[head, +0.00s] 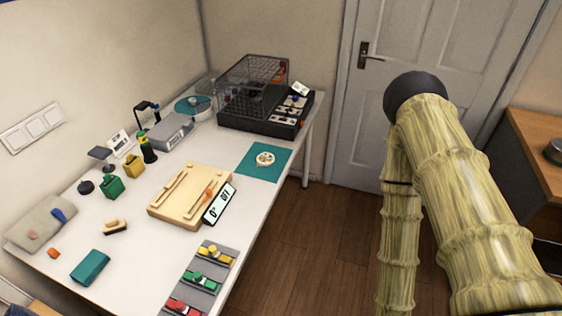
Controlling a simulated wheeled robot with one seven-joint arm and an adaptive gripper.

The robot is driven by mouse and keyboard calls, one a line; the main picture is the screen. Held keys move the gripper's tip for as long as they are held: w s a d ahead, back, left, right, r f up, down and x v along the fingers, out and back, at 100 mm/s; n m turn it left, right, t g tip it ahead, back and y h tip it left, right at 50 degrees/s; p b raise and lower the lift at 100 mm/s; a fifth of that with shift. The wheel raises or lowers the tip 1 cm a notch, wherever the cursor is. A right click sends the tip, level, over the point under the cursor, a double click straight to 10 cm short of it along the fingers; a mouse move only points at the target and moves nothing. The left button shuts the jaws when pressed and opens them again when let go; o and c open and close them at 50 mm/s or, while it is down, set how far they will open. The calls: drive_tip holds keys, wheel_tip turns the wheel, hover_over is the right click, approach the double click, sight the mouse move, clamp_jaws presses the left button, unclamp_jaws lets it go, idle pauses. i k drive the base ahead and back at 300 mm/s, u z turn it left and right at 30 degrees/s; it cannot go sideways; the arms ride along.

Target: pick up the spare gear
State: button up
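A small pale round piece (265,158) that looks like a gear lies flat on a teal mat (257,172) near the right edge of the white table. It has darker spots in its middle and nothing covers it. I take it for the spare gear, but its teeth are too small to make out. My bamboo-textured arm stands at the right of the head view, beyond the table's edge and apart from the gear. My gripper is outside the view.
A dark machine with a mesh cage (255,90) stands behind the mat. A wooden board (180,210) with a display (219,204) lies left-front of the mat. A grey strip (208,283) holds coloured parts at the front. The white table (140,235) has free patches between items.

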sight(265, 156)
drive_tip(key=z, duration=1.55)
drive_tip(key=i, duration=0.95)
drive_tip(key=u, duration=2.65)
